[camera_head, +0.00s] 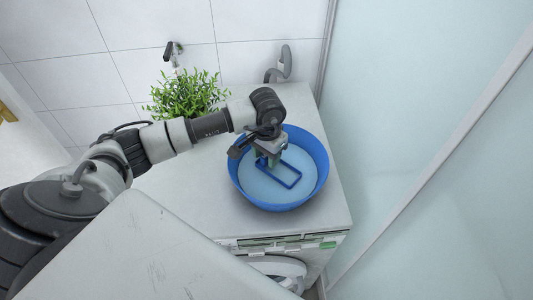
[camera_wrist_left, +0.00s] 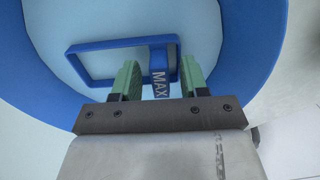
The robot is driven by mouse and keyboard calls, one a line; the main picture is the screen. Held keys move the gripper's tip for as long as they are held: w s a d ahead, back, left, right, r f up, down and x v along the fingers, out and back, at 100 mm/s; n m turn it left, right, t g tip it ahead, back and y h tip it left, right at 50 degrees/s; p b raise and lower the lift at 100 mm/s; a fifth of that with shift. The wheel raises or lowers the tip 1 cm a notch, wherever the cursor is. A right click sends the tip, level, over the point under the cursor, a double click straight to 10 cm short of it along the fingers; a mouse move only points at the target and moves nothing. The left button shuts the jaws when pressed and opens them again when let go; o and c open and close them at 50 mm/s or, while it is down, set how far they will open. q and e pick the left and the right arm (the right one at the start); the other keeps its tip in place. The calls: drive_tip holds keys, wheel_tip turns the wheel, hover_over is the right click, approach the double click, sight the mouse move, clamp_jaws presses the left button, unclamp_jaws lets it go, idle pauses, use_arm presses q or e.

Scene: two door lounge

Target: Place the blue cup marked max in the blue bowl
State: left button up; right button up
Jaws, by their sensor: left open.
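The blue bowl (camera_head: 322,164) stands on top of a white washing machine, and its blue wall also shows in the left wrist view (camera_wrist_left: 30,78). The blue cup marked max shows as a blue rectangular outline (camera_head: 291,183) inside the bowl's rim. In the left wrist view its strip lettered MAX (camera_wrist_left: 160,84) lies between my green fingertips, with the outline reaching left. My left gripper (camera_head: 268,160) points down into the bowl and is open, with a gap on either side of the strip. The gripper partly hides the cup. My right gripper is in neither view.
A green plant (camera_head: 187,95) stands behind my left arm, near the tiled wall. A grey tap-like fitting (camera_head: 280,66) is behind the bowl. A frosted glass panel (camera_head: 415,130) rises to the right. The machine top (camera_head: 195,200) left of the bowl is clear.

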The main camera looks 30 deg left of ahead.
use_arm(q)
drive_tip(key=shift+r+b, duration=0.3)
drive_tip(key=shift+r, duration=0.15)
wheel_tip(320, 180, up, 11)
drive_tip(key=b, duration=0.2)
drive_tip(key=shift+r+b, duration=0.15)
drive_tip(key=shift+b, duration=0.2)
idle(0.5)
